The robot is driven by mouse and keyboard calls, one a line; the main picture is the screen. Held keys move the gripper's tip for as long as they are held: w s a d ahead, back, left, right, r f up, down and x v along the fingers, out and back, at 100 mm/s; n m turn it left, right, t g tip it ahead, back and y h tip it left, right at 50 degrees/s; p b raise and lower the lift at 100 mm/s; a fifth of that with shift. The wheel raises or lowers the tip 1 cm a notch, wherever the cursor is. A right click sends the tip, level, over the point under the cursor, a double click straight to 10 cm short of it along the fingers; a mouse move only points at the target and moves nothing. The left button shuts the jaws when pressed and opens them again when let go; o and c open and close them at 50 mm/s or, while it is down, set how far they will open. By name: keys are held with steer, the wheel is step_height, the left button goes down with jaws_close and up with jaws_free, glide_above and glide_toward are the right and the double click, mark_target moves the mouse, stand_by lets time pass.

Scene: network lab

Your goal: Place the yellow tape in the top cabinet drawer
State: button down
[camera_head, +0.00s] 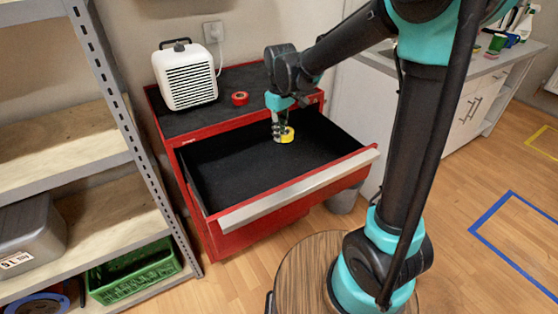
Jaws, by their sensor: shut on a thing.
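The yellow tape (287,135) is a small roll held at the fingertips of my gripper (279,133). My gripper points down and is shut on the tape, over the back right part of the open top drawer (230,178). The drawer belongs to a red cabinet (228,127), is pulled well out, and has a black lining that looks empty. I cannot tell whether the tape touches the drawer floor or hangs above it.
A white heater-like box (188,77) and a red tape roll (240,98) sit on the cabinet top. A grey shelf (95,143) stands at left, with a green crate (133,273) low down. A round wooden stool (300,276) stands in front. A white counter (468,82) is at right.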

mark_target(280, 166)
step_height(280, 166, down, 12)
steer(key=shift+r, duration=0.1)
stand_by(0.4)
steer(key=c, duration=1.5)
jaws_free()
steer(key=shift+c, duration=0.2)
step_height(280, 166, up, 12)
